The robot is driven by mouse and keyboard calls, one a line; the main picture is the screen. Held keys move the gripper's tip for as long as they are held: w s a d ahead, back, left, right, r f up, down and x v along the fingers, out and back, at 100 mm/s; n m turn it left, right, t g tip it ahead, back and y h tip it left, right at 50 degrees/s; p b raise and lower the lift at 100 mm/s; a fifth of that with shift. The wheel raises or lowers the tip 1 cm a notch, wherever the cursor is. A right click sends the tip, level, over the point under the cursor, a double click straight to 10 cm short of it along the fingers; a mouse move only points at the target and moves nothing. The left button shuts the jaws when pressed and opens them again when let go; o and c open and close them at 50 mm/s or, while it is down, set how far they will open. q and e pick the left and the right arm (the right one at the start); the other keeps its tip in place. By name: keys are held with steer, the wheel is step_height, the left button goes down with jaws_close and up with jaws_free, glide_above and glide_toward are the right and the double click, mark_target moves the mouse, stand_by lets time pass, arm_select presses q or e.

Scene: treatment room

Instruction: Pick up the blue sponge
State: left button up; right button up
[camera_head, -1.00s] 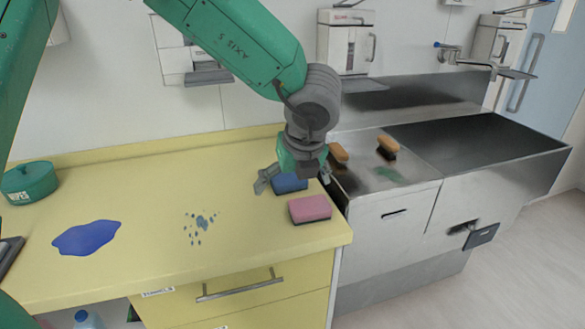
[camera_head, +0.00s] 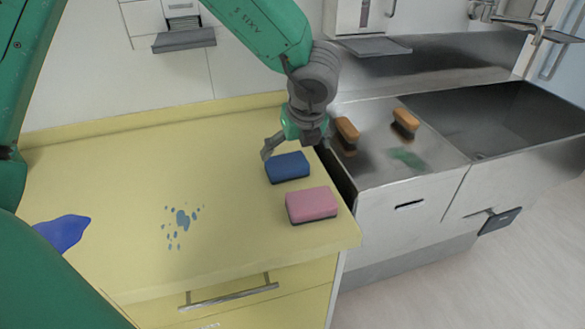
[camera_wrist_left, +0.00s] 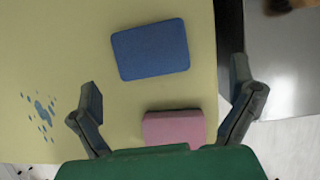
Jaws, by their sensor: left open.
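The blue sponge (camera_head: 288,168) lies flat on the yellow countertop (camera_head: 110,180), near its right end. It also shows whole in the left wrist view (camera_wrist_left: 150,50). My left gripper (camera_head: 297,147) is open and empty, just behind and above the blue sponge in the head view. In the left wrist view its two spread fingers (camera_wrist_left: 165,95) stand to either side, with the blue sponge beyond the tips and left of centre. I cannot tell the exact height gap. My right gripper is not in view.
A pink sponge (camera_head: 312,205) lies in front of the blue one, a small gap apart. A steel sink unit (camera_head: 440,170) with two brown brushes (camera_head: 405,122) adjoins on the right.

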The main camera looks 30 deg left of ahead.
mark_target(286, 162)
arm_select(q)
steer(key=a+f, duration=0.3)
steer(key=x, duration=0.2)
steer(key=shift+f, duration=0.35)
steer(key=shift+w+d+f, duration=0.2)
steer(key=shift+d+f, duration=0.05)
steer(key=shift+f, duration=0.05)
steer(key=shift+d+r, duration=0.1)
steer(key=shift+d, duration=0.3)
steer(key=c, duration=0.6)
steer(key=shift+a, duration=0.55)
steer(key=shift+c, duration=0.2)
